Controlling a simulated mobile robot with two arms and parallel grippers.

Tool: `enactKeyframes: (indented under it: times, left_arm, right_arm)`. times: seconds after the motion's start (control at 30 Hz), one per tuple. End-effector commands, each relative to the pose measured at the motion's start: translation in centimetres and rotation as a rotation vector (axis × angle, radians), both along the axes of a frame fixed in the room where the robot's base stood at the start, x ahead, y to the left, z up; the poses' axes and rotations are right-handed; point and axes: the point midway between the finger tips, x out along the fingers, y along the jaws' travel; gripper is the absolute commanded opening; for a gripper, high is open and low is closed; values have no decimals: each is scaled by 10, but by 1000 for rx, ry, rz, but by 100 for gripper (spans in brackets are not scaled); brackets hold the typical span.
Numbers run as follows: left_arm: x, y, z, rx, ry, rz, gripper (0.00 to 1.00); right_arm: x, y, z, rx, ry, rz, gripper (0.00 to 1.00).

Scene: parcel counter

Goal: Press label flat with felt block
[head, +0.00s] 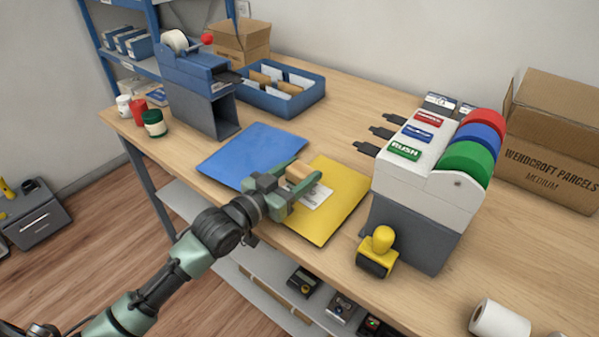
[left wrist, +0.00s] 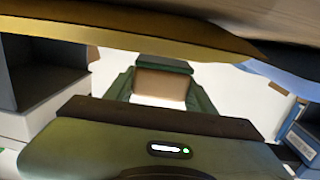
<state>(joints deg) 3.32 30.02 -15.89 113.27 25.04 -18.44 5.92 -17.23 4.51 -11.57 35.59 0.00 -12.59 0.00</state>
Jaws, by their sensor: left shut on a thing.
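My left gripper (head: 297,183) is shut on the tan felt block (head: 299,171), over the yellow envelope (head: 335,215). In the left wrist view the block (left wrist: 160,87) sits between the two green fingers. The white label (head: 318,196) lies on the envelope, beside and partly under the block and a finger. I cannot tell whether the block touches the label. The label's covered part is hidden. My right gripper is out of view.
A blue envelope (head: 250,152) lies to the left. The label dispenser (head: 430,170) with coloured rolls and a yellow-handled stamp (head: 379,250) stand to the right. A blue tape dispenser (head: 200,80) and blue tray (head: 284,98) are behind. The counter's front edge is near.

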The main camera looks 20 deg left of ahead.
Motion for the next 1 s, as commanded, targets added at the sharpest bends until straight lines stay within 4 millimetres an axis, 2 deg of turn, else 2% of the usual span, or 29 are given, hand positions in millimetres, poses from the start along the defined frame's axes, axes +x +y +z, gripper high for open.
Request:
enactKeyframes:
  times: [0.07,0.47,1.0]
  left_arm:
    - [0,0,-5,-1,-2,0,13]
    - [0,0,-4,-1,-2,0,13]
    - [0,0,-15,0,-1,0,13]
  right_arm:
    - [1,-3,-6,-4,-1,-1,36]
    - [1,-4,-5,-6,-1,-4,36]
    - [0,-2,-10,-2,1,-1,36]
